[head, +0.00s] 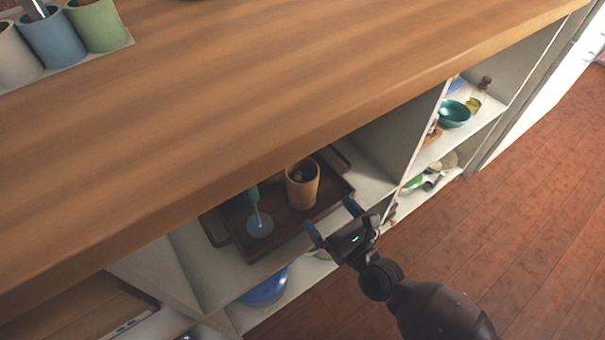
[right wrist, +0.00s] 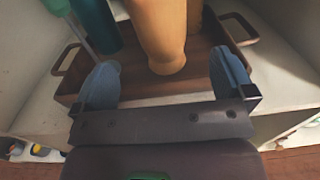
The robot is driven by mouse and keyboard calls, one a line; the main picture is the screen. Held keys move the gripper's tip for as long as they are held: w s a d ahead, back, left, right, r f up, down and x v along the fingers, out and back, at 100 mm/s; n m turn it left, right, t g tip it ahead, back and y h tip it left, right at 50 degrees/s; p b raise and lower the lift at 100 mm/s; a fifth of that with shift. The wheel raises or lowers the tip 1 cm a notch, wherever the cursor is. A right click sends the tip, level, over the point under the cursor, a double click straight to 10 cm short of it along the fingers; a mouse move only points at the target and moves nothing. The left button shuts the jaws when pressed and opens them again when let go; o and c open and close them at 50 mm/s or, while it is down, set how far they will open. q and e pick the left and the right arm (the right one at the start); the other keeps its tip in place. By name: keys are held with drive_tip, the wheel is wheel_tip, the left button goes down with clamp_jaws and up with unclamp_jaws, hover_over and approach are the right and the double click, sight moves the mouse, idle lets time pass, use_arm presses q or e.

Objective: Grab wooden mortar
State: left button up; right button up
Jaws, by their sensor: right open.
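The wooden mortar (head: 302,186) is a light tan cup standing on a dark brown tray (head: 240,236) on the shelf under the counter. Something shows inside its mouth in the head view. In the right wrist view the mortar (right wrist: 160,38) stands ahead of my fingers, roughly centred between them, its top cut off by the frame. My right gripper (head: 332,220) is open and empty, at the tray's front edge, in front of the mortar and apart from it. Its two blue-grey fingertips (right wrist: 167,84) also show in the right wrist view. My left gripper is not in view.
A green-handled utensil with a round pale end (head: 260,224) stands on the tray left of the mortar. The wooden counter (head: 250,100) overhangs the shelf. A white divider (head: 418,140) stands to the right. A blue bowl (head: 265,288) sits on the shelf below.

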sight(311, 192)
drive_tip(key=x, duration=0.4)
drive_tip(key=shift+w+a, duration=0.15)
drive_tip(key=shift+a, duration=0.1)
drive_tip(key=b+x, duration=0.1)
drive_tip(key=x, duration=0.3)
drive_tip(key=shift+w+a+f, duration=0.1)
drive_tip(key=shift+w+a, duration=0.15)
drive_tip(key=shift+w, duration=0.05)
drive_tip(key=shift+w+a, duration=0.25)
drive_tip(key=shift+w, duration=0.3)
drive_tip(key=shift+c, duration=0.3)
drive_tip(key=c, duration=0.9)
